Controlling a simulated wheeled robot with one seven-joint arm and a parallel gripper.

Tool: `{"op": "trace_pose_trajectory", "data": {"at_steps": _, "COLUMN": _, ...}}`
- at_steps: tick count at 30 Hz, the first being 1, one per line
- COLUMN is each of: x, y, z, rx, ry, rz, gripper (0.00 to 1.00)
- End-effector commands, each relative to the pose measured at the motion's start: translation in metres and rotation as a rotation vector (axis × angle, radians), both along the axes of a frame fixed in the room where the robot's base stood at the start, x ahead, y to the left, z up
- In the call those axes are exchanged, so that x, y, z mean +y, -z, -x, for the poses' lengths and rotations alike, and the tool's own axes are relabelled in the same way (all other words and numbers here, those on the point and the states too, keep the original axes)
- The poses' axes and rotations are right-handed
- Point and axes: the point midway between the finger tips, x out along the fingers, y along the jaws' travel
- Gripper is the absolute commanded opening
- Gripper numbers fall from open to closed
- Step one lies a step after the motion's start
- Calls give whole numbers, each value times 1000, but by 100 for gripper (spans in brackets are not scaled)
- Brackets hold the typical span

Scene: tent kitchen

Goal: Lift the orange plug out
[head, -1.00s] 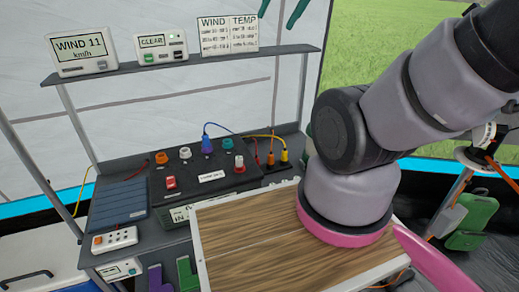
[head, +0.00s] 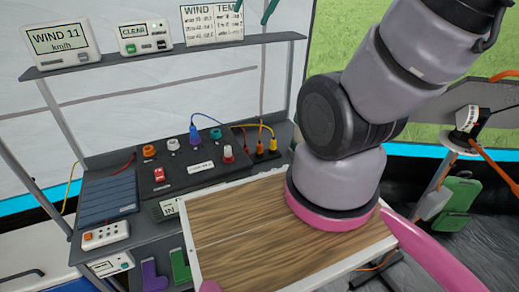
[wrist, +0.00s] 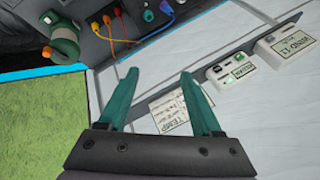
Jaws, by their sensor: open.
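In the head view an orange plug (head: 259,147) stands in a dark socket strip at the right end of the bench, beside a yellow plug (head: 272,144). Both have cords. In the wrist view small plugs show at the top left, a yellow one (wrist: 94,27) and an orange-red one (wrist: 107,19). My gripper (wrist: 159,72) has two teal fingers, spread apart with nothing between them. Its fingertips also show at the top edge of the head view, high above the bench and in front of the shelf, well apart from the plugs.
A dark panel (head: 200,172) carries several coloured connectors, including another orange one (head: 149,150), and a blue-corded plug (head: 193,133). A shelf (head: 160,55) with displays hangs over the bench. A wooden-topped board (head: 240,235) lies in front. A green object (wrist: 62,45) shows in the wrist view.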

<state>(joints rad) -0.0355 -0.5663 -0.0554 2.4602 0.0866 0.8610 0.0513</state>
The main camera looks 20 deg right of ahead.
Motion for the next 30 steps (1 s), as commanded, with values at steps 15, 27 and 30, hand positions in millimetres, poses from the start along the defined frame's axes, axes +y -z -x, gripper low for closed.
{"op": "trace_pose_trajectory", "data": {"at_steps": 15, "x": -10, "y": 162, "z": -127, "rx": 387, "ry": 394, "rz": -188, "gripper": 66}}
{"op": "trace_pose_trajectory", "data": {"at_steps": 27, "x": -52, "y": 334, "z": -154, "rx": 575, "ry": 758, "rz": -85, "gripper": 66}}
{"op": "trace_pose_trajectory", "data": {"at_steps": 30, "x": -63, "y": 363, "z": -152, "rx": 593, "ry": 820, "rz": -49, "gripper": 66}}
